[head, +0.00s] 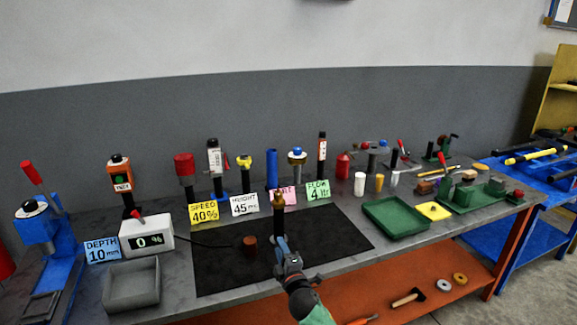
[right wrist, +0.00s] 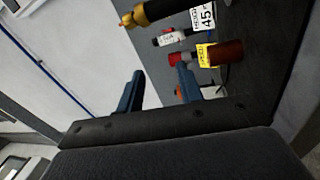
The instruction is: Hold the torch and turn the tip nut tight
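The torch (head: 279,225) stands upright on the black mat in the head view, dark-bodied with a brass-coloured tip (head: 278,197). I cannot make out the tip nut apart from the tip. My right gripper (head: 281,243) is low in front of the torch, its blue fingers overlapping the torch's lower part. In the right wrist view the fingers (right wrist: 158,82) are apart with nothing seen held between them. A black and brass-coloured piece, apparently the torch (right wrist: 165,10), shows beyond them at the top. I cannot tell whether they touch. My left gripper is out of view.
A brown cylinder (head: 250,246) stands left of the torch on the black mat (head: 225,275). A display reading 0 % (head: 147,240) and a grey bin (head: 132,287) are at left. A green tray (head: 397,216) is at right. Cards and tools line the back. The mat's right part is clear.

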